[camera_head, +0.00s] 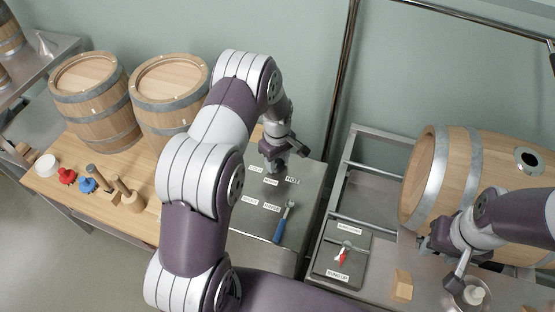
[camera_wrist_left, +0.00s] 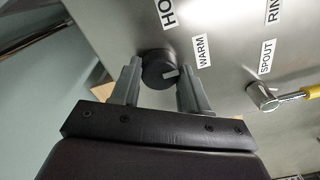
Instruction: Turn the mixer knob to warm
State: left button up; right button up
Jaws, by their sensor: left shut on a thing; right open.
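The mixer knob (camera_wrist_left: 153,68) is a round dark knob with a pale pointer mark, on a steel panel in the left wrist view. Its mark points right and slightly up, roughly toward the side of the WARM label (camera_wrist_left: 202,51); I cannot tell if it lines up exactly. The HOT label (camera_wrist_left: 169,12), partly cut off, lies above. My left gripper (camera_wrist_left: 158,82) has one finger on each side of the knob and is shut on it. In the head view the left gripper (camera_head: 275,166) covers the knob on the panel top (camera_head: 245,229). My right gripper (camera_head: 424,243) is open at the right.
A blue-handled lever (camera_head: 280,224) is on the same panel. A second dark panel with a red-handled valve (camera_head: 342,257) stands right of it. A barrel (camera_head: 452,170) lies at the right. Two barrels (camera_head: 95,100) and tools stand on the wooden table (camera_head: 140,222) at left.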

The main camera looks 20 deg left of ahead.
aim_at(277, 162)
pick_arm(q)
jog(key=o, duration=0.9)
jog(key=shift+c, duration=0.2)
jog(key=shift+o, duration=0.9)
jog(key=shift+a, duration=0.15)
notch_tip(277, 162, up, 13)
jog(key=b, duration=0.3)
jog(key=shift+f, duration=0.2)
jog(key=s+d+r+m, duration=0.1)
jog(key=s+d+m, duration=0.1)
jog(key=s+m, duration=0.4)
jog(key=s+d+r+m+t, duration=0.1)
jog(key=s+d+m, duration=0.2)
jog(key=s, duration=1)
jog(key=m, duration=0.3)
jog(key=shift+d+r+m, duration=0.2)
jog(key=shift+m, duration=0.2)
